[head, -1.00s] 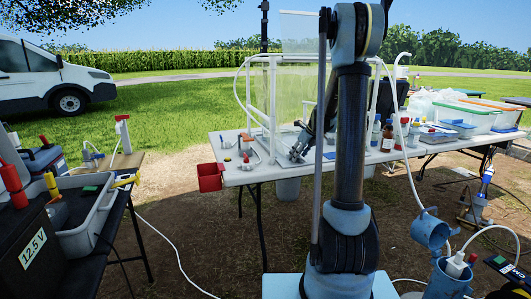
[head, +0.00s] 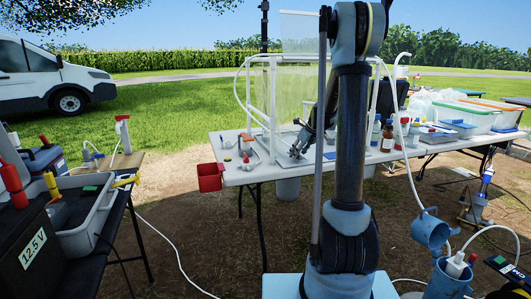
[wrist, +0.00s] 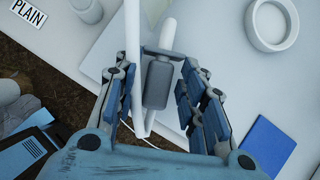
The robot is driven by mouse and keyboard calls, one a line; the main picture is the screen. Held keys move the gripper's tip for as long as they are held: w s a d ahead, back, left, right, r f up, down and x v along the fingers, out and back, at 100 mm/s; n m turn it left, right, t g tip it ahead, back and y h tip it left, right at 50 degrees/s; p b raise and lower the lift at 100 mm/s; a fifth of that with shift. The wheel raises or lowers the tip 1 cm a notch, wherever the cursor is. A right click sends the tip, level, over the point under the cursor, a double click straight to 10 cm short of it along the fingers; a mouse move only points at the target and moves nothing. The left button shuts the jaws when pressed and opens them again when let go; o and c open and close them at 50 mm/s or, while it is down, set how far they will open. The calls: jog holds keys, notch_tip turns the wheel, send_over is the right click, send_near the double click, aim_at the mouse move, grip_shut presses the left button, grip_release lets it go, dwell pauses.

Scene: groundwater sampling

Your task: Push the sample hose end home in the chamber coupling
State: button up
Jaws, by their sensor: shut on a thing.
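In the wrist view, my gripper (wrist: 158,78) is shut on the hose end (wrist: 156,84), a dark grey sleeve between its fingers. A pale rounded piece (wrist: 168,34) is in line with the sleeve's far end; I cannot tell whether it belongs to it. A white hose (wrist: 133,40) passes beside the sleeve, across the left finger. In the head view, my gripper (head: 298,150) is low over the white table, partly behind my arm. I cannot pick out the chamber coupling for certain in either view, nor tell how the hose end sits relative to it.
The white table (head: 240,177) holds a white pipe frame (head: 272,105) with hanging clear sheeting, and bottles (head: 387,137) to the right. A red bin (head: 210,177) hangs at its left edge. In the wrist view, a white ring (wrist: 248,25) and a blue pad (wrist: 262,146) lie at right.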

jog(key=shift+r, duration=2.8)
